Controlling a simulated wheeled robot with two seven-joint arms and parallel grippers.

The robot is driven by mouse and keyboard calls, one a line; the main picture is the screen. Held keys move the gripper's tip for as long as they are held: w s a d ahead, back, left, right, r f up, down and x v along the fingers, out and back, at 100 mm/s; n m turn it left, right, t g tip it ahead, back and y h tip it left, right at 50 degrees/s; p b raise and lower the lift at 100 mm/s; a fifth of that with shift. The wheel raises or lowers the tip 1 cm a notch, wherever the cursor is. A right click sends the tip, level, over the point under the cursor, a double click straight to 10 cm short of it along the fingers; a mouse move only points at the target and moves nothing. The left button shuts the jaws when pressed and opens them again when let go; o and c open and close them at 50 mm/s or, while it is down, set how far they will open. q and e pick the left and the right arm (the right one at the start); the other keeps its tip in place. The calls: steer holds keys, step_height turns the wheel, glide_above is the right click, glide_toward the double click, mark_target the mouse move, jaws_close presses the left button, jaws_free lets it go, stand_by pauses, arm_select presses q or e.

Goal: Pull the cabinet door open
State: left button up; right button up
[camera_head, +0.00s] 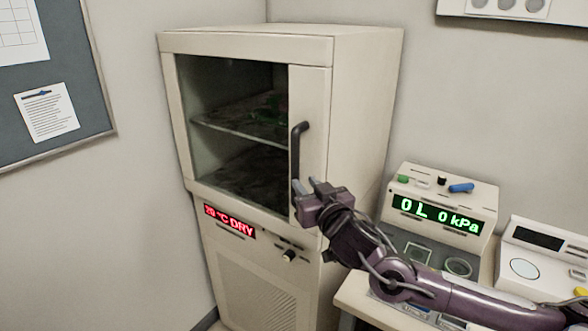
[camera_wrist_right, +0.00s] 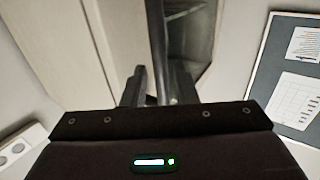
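The cabinet (camera_head: 365,110) is beige, and its glass-fronted door (camera_head: 310,95) looks closed. A dark vertical bar handle (camera_head: 295,150) is on the door's right side. My right gripper (camera_head: 307,186) is at the handle's lower end, with its fingers pointing at the door. In the right wrist view the handle (camera_wrist_right: 156,35) runs down between the two separated fingers (camera_wrist_right: 158,88). The fingers look open, with gaps beside the bar; contact cannot be told. My left gripper is not in view.
A red display (camera_head: 229,220) and a knob (camera_head: 289,256) are below the door. A device with a green readout (camera_head: 438,214) and a white instrument (camera_head: 540,260) stand on the right, near my right arm. A notice board (camera_head: 75,75) hangs on the left wall.

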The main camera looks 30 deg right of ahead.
mark_target(297, 171)
steer(key=shift+w+d+r, duration=0.2)
steer(key=shift+w+d, duration=0.05)
steer(key=shift+w, duration=0.25)
steer(key=w+p, duration=0.1)
steer(key=w, duration=0.1)
steer(key=w+d+p, duration=0.1)
steer(key=w, duration=0.2)
steer(key=shift+w, duration=0.3)
steer(key=shift+w+d+f, duration=0.15)
steer(key=shift+w+f, duration=0.05)
steer(key=shift+w, duration=0.3)
steer(key=shift+c, duration=0.3)
jaws_close()
